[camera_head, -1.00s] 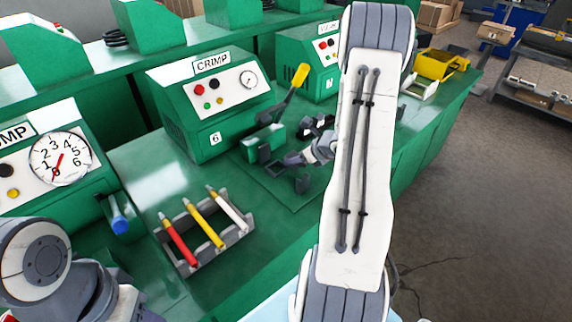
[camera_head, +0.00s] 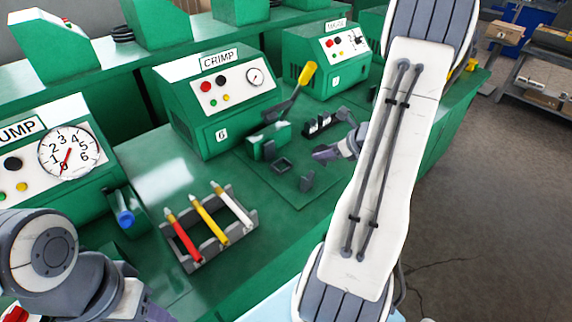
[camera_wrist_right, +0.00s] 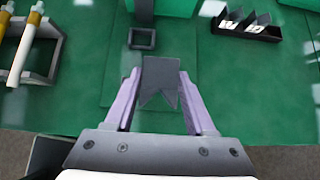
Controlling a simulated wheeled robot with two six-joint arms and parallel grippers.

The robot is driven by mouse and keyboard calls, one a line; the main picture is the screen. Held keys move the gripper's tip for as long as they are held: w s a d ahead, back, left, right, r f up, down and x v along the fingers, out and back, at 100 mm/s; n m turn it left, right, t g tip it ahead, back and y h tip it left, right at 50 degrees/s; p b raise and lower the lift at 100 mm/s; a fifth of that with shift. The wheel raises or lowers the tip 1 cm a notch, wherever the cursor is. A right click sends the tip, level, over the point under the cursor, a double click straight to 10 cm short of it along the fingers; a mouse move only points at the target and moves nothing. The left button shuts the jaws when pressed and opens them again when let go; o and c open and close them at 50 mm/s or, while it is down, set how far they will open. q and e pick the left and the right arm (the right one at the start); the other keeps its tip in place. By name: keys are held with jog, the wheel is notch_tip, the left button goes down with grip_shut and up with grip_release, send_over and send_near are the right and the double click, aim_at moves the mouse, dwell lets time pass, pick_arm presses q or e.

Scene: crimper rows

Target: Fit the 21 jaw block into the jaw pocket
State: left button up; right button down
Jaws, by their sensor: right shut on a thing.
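My right gripper (camera_wrist_right: 160,85) is shut on a grey jaw block (camera_wrist_right: 160,75) with a V-notched end, held between its fingers. No number is readable on it. The jaw pocket, a small dark square frame (camera_wrist_right: 142,38), lies beyond the block and slightly left in the wrist view. In the head view the pocket (camera_head: 282,164) sits on the green mat before the CRIMP machine. My right gripper (camera_head: 322,153) is right of it there. A small dark upright piece (camera_head: 306,181) shows below the gripper; I cannot tell whether it is the held block. My left gripper is out of view.
The CRIMP machine (camera_head: 220,100) marked 6 has a yellow-tipped lever (camera_head: 306,76). A dark rack (camera_wrist_right: 262,32) with white-labelled blocks is at the upper right of the wrist view. A holder (camera_head: 212,250) with red, yellow and white sticks stands left of the mat.

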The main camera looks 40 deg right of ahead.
jog(key=w+a+f, duration=0.1)
jog(key=w+f, duration=0.1)
jog(key=w, duration=0.1)
jog(key=w+a+f, duration=0.2)
jog(key=w, duration=0.1)
jog(key=w+a+f, duration=0.2)
jog(key=w, duration=0.2)
jog(key=shift+a+f, duration=0.15)
jog(key=shift+f, duration=2.05)
jog(key=shift+f, duration=0.2)
jog(key=shift+c, duration=1.2)
grip_release()
